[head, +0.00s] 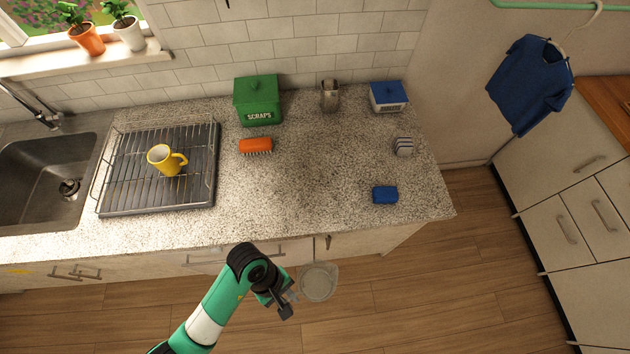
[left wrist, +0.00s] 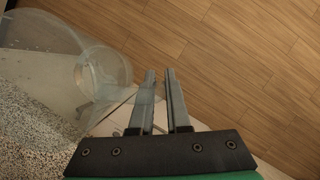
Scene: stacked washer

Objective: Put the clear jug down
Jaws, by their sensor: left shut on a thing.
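The clear jug (head: 319,284) is see-through and shows in the head view below the counter's front edge, against the wood floor. My left gripper (head: 290,298) is at the jug's left side and shut on it. In the left wrist view the fingers of the left gripper (left wrist: 160,75) are close together, with the clear jug (left wrist: 55,60) to their left. The exact grip point on the jug is hard to make out. The right gripper is in neither view.
The speckled counter (head: 310,205) has clear room at its middle and front. On it are a drying rack (head: 200,190) with a yellow mug (head: 164,160), an orange brush (head: 256,146), a green scraps bin (head: 258,102) and a blue sponge (head: 385,195). A sink (head: 40,190) lies left.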

